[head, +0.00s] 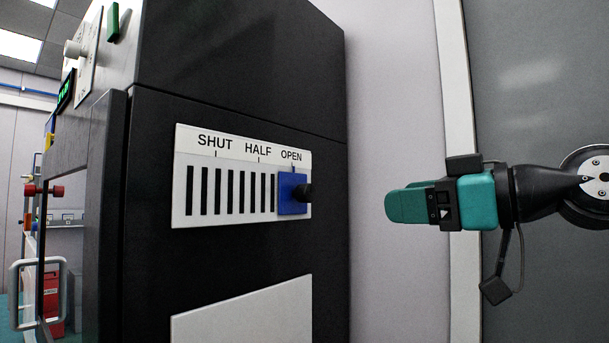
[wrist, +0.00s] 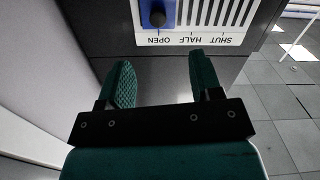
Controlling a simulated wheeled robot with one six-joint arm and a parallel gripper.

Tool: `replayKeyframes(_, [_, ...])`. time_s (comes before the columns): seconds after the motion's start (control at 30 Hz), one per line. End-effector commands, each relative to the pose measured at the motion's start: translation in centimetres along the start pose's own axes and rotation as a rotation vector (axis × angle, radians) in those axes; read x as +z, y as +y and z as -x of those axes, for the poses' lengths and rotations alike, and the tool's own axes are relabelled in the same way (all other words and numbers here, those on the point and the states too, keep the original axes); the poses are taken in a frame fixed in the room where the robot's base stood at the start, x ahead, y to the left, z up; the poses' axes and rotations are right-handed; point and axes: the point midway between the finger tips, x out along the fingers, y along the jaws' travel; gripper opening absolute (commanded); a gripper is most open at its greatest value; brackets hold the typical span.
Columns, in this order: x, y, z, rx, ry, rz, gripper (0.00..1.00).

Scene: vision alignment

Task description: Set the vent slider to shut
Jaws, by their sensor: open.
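My gripper (head: 392,206) is right of the panel, apart from the knob. In the wrist view its two green fingers (wrist: 163,82) are spread with nothing between them.
The panel is on the side of a dark cabinet (head: 240,70). A blank white plate (head: 245,312) lies below it. A pale wall (head: 395,100) stands behind my gripper. At the left are a cabinet front with a metal handle (head: 38,292) and a red knob (head: 57,191).

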Motion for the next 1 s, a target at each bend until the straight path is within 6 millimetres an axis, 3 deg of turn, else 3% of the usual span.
replayKeyframes(0.1, [-1.8, 0.6, -0.3, 0.008, 0.053, 0.030, 0.59])
replayKeyframes(0.27, [-2.0, 0.5, -2.5, 0.003, 0.053, 0.030, 0.59])
replayKeyframes(0.7, [-2.6, 0.7, -12.4, 0.007, 0.049, 0.028, 0.59])
replayKeyframes(1.0, [-2.5, 0.8, -16.5, 0.010, 0.049, 0.028, 0.59])
